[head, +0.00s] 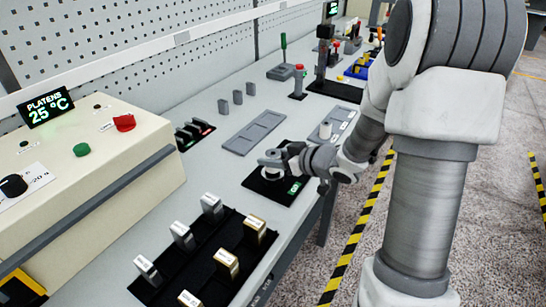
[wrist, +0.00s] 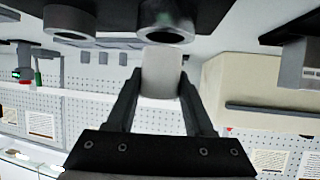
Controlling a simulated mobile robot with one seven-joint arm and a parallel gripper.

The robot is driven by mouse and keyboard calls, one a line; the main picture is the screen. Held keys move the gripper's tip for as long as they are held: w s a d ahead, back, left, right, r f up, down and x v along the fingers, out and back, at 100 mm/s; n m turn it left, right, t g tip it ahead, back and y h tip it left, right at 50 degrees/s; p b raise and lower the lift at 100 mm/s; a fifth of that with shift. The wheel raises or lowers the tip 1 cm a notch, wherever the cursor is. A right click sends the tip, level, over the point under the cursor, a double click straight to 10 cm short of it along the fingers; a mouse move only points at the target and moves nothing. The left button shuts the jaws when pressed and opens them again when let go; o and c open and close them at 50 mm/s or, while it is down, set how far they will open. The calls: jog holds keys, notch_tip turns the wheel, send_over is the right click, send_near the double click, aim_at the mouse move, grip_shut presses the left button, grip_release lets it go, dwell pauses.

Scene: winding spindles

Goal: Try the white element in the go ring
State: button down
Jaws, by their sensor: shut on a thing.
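My gripper (wrist: 161,90) is shut on a white element (wrist: 161,76), a short pale cylinder. In the wrist view, which looks upside down, its far end overlaps the edge of a grey ring (wrist: 166,18) with a dark bore. I cannot tell whether it touches or enters that bore. A second grey ring (wrist: 70,22) is to the left. In the head view my gripper (head: 283,155) is low over a black mat (head: 262,187), beside a grey ring (head: 271,157). A green label (head: 295,187) is on the mat; which ring it marks is unclear.
A grey tray (head: 254,133) lies behind the mat. A black rack (head: 199,255) with silver and brass blocks is in front. The beige platen box (head: 95,165) stands at left.

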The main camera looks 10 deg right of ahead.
jog(key=shift+r+p, duration=1.8)
jog(key=shift+r, duration=0.15)
